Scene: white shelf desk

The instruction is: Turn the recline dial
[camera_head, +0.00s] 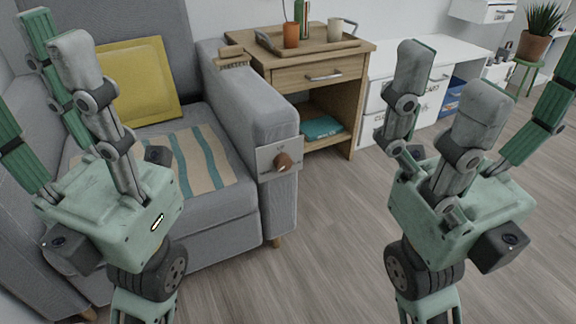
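The recline dial (283,162) is a brown round knob on a light plate (268,159) at the front of the armrest of the grey armchair (262,105). Small marks on the plate are too small to read. My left gripper (57,40) is at the left, in front of the armchair, with its fingers extended, open and empty. My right gripper (447,85) is at the right, to the right of the dial, with its fingers spread, open and empty. Neither gripper touches the dial. The dial is in full view.
A yellow cushion (125,82) and a striped cloth (160,165) lie on the armchair. A wooden side table (320,72) holding a tray (345,45) stands behind. The floor (320,230) between my grippers is clear.

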